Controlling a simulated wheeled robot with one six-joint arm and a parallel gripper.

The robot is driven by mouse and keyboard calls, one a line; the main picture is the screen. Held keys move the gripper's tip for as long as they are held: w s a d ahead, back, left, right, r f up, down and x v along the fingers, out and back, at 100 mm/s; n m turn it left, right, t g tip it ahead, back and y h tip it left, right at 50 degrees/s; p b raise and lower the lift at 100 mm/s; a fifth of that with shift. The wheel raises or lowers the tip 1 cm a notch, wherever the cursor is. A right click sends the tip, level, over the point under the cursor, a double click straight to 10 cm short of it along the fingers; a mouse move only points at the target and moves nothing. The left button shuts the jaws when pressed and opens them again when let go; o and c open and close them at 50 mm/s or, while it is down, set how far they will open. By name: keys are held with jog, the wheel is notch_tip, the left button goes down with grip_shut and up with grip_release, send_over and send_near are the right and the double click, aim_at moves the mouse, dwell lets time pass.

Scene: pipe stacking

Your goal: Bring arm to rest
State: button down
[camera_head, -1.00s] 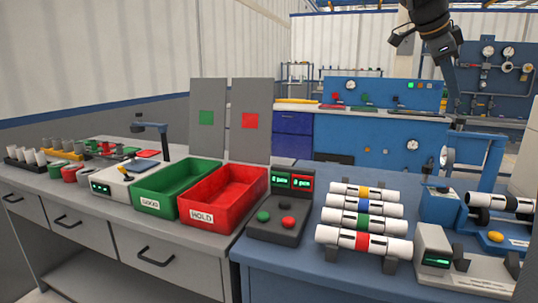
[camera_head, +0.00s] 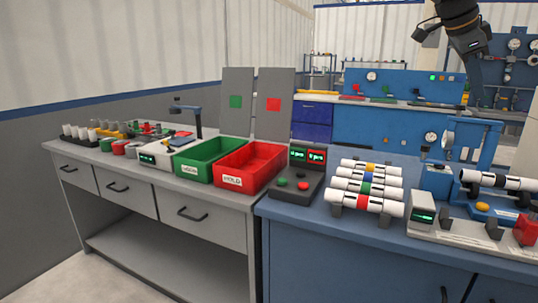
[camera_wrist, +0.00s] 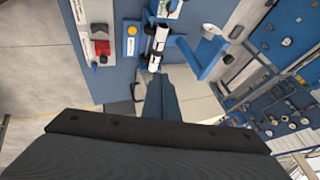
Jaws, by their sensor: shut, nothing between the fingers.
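My arm hangs in from the top right of the head view, with my gripper (camera_head: 480,92) pointing down in front of the rear blue workstation. In the wrist view my gripper (camera_wrist: 160,82) shows as two dark fingers close together, with nothing between them. It is clear of the benches and touches nothing that I can see. The finger tips are small and partly blend with the background in the head view.
A blue bench (camera_head: 330,228) bears a rack of white banded pipes (camera_head: 355,201), a button box (camera_head: 293,185) and a fixture with a pipe (camera_head: 500,180). Green (camera_head: 196,172) and red (camera_head: 232,182) bins stand on the grey bench at left. Floor shows at lower left.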

jog(key=s+a+f+n+y, duration=0.2)
jog(key=s+a+f+n, duration=0.2)
jog(key=a+f+n, duration=0.5)
jog(key=s+a+f+n+y, duration=0.3)
jog(key=s+a+f+n, duration=0.1)
jog(key=a+f, duration=0.7)
jog(key=s+a+f+n+g+y, duration=0.2)
jog(key=s+a+f+n, duration=1.05)
jog(key=s, duration=0.45)
notch_tip(320, 180, up, 5)
jog(key=s+d+m+p, duration=0.1)
jog(key=d+m+p, duration=0.1)
jog(key=p, duration=1)
jog(key=shift+d+r, duration=0.2)
jog(key=shift+d, duration=0.15)
